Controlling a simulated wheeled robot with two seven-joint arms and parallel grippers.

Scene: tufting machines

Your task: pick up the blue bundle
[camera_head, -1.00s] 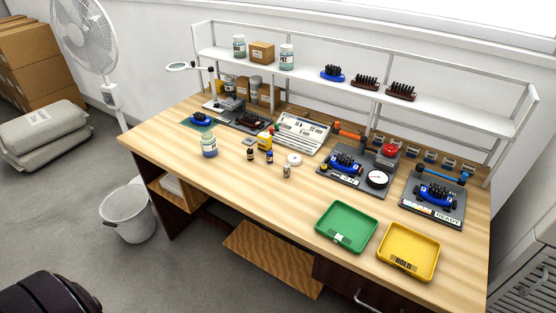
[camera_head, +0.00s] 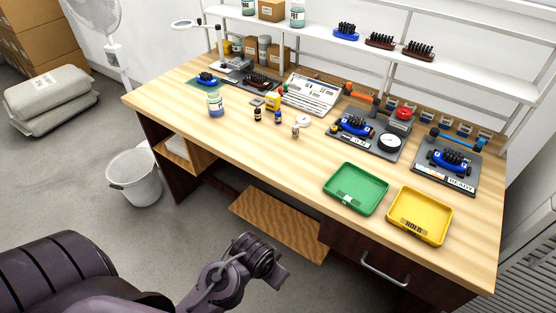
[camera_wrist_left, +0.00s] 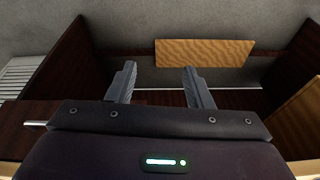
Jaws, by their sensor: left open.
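Several blue bundles with black bristles are in the head view. One (camera_head: 207,78) sits on a green mat at the bench's far left end. One (camera_head: 345,30) stands on the white shelf. One (camera_head: 356,126) is on a dark fixture with a dial. One (camera_head: 450,159) is on the plate marked READY at the right. My left arm reaches in from the lower left, below the bench's front edge, well short of every bundle. My left gripper (camera_wrist_left: 160,84) shows in the left wrist view with its two fingers apart and nothing between them. My right gripper is out of view.
A green tray (camera_head: 356,188) and a yellow tray marked HOLD (camera_head: 419,214) lie near the bench's (camera_head: 235,135) front edge. Bottles and a jar (camera_head: 215,105) stand mid-bench. Dark red bundles are on the shelf (camera_head: 460,70). A white bucket (camera_head: 135,178) stands on the floor.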

